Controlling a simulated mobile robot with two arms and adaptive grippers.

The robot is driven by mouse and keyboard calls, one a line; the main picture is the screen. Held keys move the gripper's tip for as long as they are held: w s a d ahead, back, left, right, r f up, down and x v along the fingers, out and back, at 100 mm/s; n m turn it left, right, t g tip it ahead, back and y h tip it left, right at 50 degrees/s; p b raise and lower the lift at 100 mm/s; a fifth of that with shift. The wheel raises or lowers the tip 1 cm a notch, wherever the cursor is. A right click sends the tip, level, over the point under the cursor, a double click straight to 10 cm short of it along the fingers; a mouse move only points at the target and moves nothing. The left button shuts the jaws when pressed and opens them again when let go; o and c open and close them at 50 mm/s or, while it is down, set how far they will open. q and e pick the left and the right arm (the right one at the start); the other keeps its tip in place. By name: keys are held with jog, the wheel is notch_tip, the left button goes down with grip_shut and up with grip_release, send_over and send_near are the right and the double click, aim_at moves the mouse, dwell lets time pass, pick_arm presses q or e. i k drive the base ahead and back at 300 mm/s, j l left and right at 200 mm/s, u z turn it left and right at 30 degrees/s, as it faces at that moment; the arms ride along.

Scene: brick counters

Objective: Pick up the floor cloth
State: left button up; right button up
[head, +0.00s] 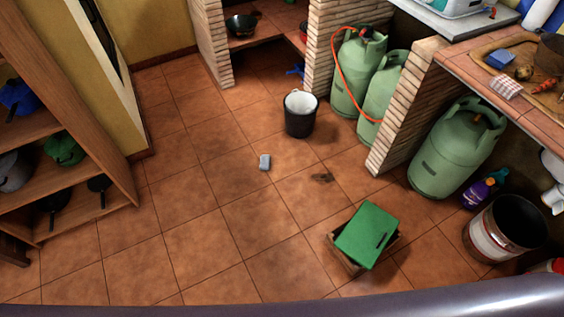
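A small grey-blue folded piece (265,162), which looks like the floor cloth, lies flat on the terracotta tiles near the middle of the head view. It is too small to tell its weave. Nothing covers it. A dark stain (322,177) marks the floor to its right. Neither of my grippers shows in the head view.
A black bucket (301,115) stands behind the cloth. Green gas cylinders (447,150) stand by brick pillars. A green-lidded wooden box (366,235) and an open drum (504,229) are front right. Shelves (88,195) stand left. The floor left of the cloth is clear.

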aim_at(266, 160)
jog(key=i+j+z, duration=0.7)
jog(key=j+z, duration=0.15)
